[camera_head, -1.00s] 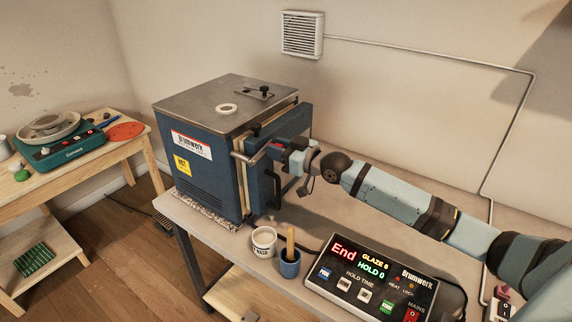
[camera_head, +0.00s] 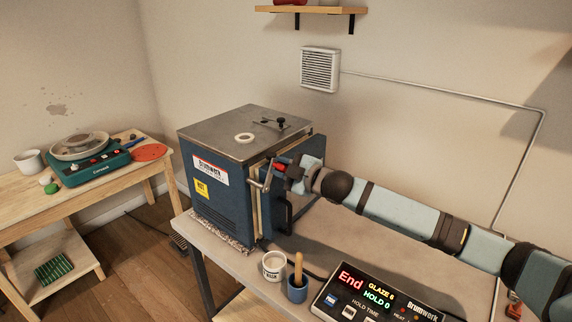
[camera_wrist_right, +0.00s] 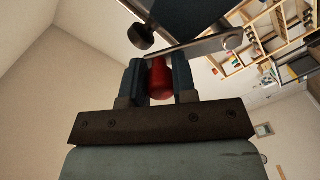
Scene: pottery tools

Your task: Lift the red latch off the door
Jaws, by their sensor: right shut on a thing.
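The red latch grip (camera_head: 280,167) is at the upper part of the blue kiln's door (camera_head: 307,152). My right gripper (camera_head: 283,172) is shut on it from the right. In the right wrist view the red grip (camera_wrist_right: 159,80) sits between the two fingers of my right gripper (camera_wrist_right: 159,82). A metal latch bar (camera_wrist_right: 195,47) crosses just beyond the fingertips there. In the head view the bar (camera_head: 265,177) slants up toward the red grip. My left gripper is not in view.
A white pot (camera_head: 273,266) and a blue cup (camera_head: 297,290) with a wooden tool stand in front of the kiln. A control box (camera_head: 375,300) with a lit display is at front right. A side table (camera_head: 100,182) stands at left.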

